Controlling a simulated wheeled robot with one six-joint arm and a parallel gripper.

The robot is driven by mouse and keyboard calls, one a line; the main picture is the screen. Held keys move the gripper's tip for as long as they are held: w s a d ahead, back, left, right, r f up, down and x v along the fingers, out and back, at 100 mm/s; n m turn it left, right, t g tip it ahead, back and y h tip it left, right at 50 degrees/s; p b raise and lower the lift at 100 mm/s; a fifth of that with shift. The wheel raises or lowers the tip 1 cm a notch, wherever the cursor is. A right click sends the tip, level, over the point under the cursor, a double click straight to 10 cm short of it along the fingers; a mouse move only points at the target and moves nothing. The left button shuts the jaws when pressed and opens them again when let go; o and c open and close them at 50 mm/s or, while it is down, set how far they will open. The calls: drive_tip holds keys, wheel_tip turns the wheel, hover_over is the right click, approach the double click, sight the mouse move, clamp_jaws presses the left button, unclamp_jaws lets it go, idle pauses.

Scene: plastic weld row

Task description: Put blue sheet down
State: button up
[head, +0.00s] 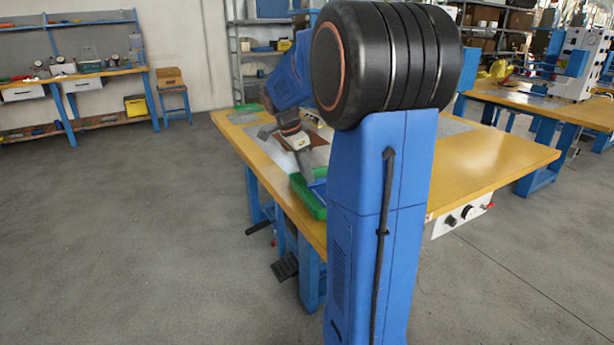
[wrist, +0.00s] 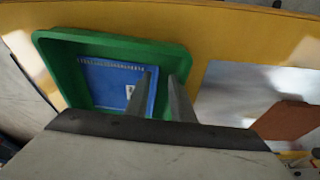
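The blue sheet (wrist: 108,84) lies inside a green tray (wrist: 60,72) in the wrist view, with a toothed-looking far edge and a small white label. My gripper (wrist: 162,74) is over the right part of the tray.
The yellow-topped table (head: 480,165) bears a grey plate (wrist: 225,95) and a brown sheet (wrist: 285,121) right of the tray in the wrist view. Another workbench (head: 85,76) stands at the far left, a stool (head: 174,92) beside it. The floor at left is clear.

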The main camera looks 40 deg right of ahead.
drive_tip(key=v, duration=1)
drive_tip(key=s+a+n+t, duration=0.2)
drive_tip(key=s+a+n, duration=0.4)
drive_tip(key=a, duration=0.4)
drive_tip(key=s+a+f+n+t+y, duration=0.1)
drive_tip(key=s+a+f+n+t, duration=0.1)
drive_tip(key=s+a+f+n, duration=0.4)
drive_tip(key=s+a+f+n+t+y, duration=0.2)
drive_tip(key=s+a+f+n, duration=0.5)
drive_tip(key=s, duration=0.5)
drive_tip(key=shift+a+n, duration=1.35)
drive_tip(key=shift+n, duration=0.05)
drive_tip(key=shift+f, duration=0.1)
